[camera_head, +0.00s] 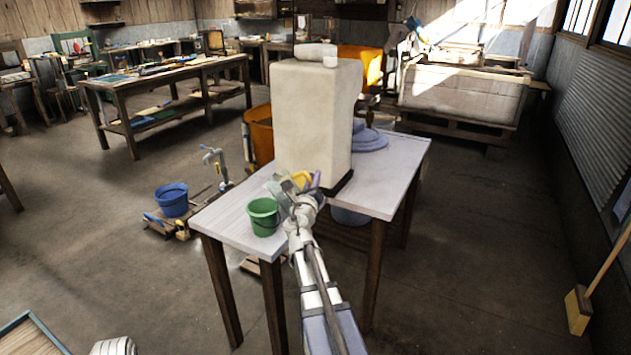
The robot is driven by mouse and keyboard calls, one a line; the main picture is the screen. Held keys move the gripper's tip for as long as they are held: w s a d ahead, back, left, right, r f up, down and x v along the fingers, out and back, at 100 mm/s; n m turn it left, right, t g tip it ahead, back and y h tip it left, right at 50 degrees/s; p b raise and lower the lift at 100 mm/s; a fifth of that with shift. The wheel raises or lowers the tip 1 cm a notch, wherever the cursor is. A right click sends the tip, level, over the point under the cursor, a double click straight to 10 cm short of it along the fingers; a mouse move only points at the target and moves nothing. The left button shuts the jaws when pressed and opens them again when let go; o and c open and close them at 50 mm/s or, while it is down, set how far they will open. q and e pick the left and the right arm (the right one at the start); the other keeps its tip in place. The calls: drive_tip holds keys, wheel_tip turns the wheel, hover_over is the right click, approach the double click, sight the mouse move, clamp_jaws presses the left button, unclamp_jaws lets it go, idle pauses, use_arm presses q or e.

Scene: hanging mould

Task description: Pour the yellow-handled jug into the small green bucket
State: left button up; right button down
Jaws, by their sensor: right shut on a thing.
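The small green bucket (263,217) stands upright near the front left corner of the table, its open top facing up. My right gripper (299,188) is just right of the bucket, at the foot of a tall pale block. It is shut on the yellow-handled jug (301,178), of which only a small yellow part shows; my gripper and arm hide most of the rest. I cannot tell the jug's tilt or what is in it. My left gripper is not in view.
The tall pale block (314,115) stands on the light table (385,185) right behind the gripper. Blue-grey round pieces (370,139) lie behind it. A blue bucket (172,199) stands low at left. A broom (579,308) stands at right. The table's right side is clear.

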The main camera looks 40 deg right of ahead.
drive_tip(key=shift+w+a+r+n+t+y+p, duration=0.15)
drive_tip(key=shift+w+a+r+n+t+p, duration=0.45)
drive_tip(key=shift+r+n, duration=0.95)
drive_tip(key=shift+w+a+r+n+t+y+p, duration=0.2)
drive_tip(key=shift+w+a+r+n+p, duration=0.45)
drive_tip(key=shift+n, duration=1.65)
drive_tip(key=shift+w+a+r+n+t+y+p, duration=0.1)
drive_tip(key=shift+w+a+r+n+t+p, duration=0.35)
drive_tip(key=shift+a+r+n+p, duration=1.05)
drive_tip(key=shift+w+a+n+t+y, duration=0.1)
drive_tip(key=shift+w+n+t+y, duration=0.15)
drive_tip(key=shift+n, duration=0.65)
drive_tip(key=shift+w+n+t+y, duration=0.1)
drive_tip(key=shift+w+n, duration=0.25)
drive_tip(key=shift+n, duration=0.5)
drive_tip(key=shift+w+a+r+n+p, duration=0.35)
drive_tip(key=shift+w+a+r+n, duration=0.25)
drive_tip(key=shift+n, duration=0.3)
drive_tip(key=shift+s, duration=0.1)
drive_tip(key=s+d+f+m+g+h+b, duration=0.1)
drive_tip(key=s+d+f+m+g, duration=0.3)
drive_tip(key=m, duration=1.8)
drive_tip(key=shift+s+d+f+b, duration=0.65)
drive_tip(key=shift+s+d+f, duration=0.85)
drive_tip(key=shift+d, duration=1)
